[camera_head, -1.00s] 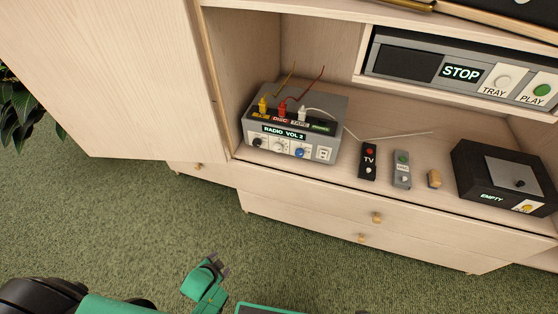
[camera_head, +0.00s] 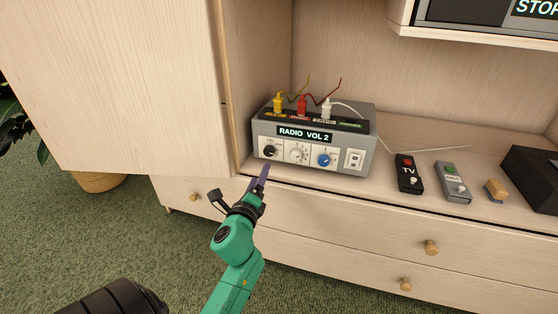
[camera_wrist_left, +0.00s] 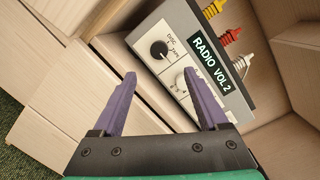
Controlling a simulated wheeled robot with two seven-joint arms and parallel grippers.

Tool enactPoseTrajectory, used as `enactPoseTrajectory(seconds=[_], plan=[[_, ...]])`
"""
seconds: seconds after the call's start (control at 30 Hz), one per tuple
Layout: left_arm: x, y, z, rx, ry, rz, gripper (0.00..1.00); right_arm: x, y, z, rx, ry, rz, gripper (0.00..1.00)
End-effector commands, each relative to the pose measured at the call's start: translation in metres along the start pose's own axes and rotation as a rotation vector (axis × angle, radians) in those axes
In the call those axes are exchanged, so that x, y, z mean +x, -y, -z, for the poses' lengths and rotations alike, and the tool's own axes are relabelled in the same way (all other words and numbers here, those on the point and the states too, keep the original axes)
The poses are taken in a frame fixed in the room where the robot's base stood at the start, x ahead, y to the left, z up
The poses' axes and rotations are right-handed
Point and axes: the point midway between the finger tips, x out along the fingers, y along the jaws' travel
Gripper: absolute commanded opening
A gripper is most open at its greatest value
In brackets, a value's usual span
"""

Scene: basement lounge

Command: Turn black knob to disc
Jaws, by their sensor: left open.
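The grey radio unit (camera_head: 360,158) stands on the cabinet shelf, and its display reads "RADIO VOL 2". The black knob (camera_head: 270,151) is at the left of its front panel. In the left wrist view the black knob (camera_wrist_left: 159,50) has a white pointer mark, with the label "DISC" beside it; the exact setting is hard to read. My left gripper (camera_head: 264,179) is just in front of and below the knob. In the left wrist view my left gripper (camera_wrist_left: 160,78) shows two purple fingers apart, with nothing between them and the knob beyond their tips. My right gripper is not visible.
A white dial (camera_head: 297,154) and a blue knob (camera_head: 324,160) sit right of the black knob. Yellow, red and white plugs stand on top. A TV remote (camera_head: 409,174) and a grey remote (camera_head: 452,182) lie to the right. The cabinet door (camera_head: 110,90) stands at left.

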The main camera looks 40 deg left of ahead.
Motion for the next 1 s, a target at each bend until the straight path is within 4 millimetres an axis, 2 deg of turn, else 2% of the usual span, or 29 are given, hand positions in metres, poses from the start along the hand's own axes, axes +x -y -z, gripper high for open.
enactPoseTrajectory(seconds=[0.2,0.4,0.53,0.77,0.9,0.97,1.0], plan=[[0.061,0.0,0.0,-0.002,0.003,0.004,0.76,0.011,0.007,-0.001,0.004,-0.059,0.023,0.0],[0.103,-0.002,0.002,-0.004,-0.001,0.001,0.76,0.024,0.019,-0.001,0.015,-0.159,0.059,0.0],[0.113,-0.001,0.001,-0.003,-0.001,0.0,0.76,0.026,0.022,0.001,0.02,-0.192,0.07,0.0],[0.114,-0.001,0.001,-0.003,-0.002,-0.001,0.76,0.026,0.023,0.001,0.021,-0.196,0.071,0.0],[0.114,-0.001,0.001,-0.003,-0.002,-0.001,0.23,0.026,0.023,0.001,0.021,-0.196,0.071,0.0],[0.114,-0.001,0.001,-0.003,-0.002,-0.001,0.0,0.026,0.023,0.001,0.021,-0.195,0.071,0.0],[0.114,-0.001,0.001,-0.004,-0.002,-0.001,0.0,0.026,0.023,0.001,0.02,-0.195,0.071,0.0]])
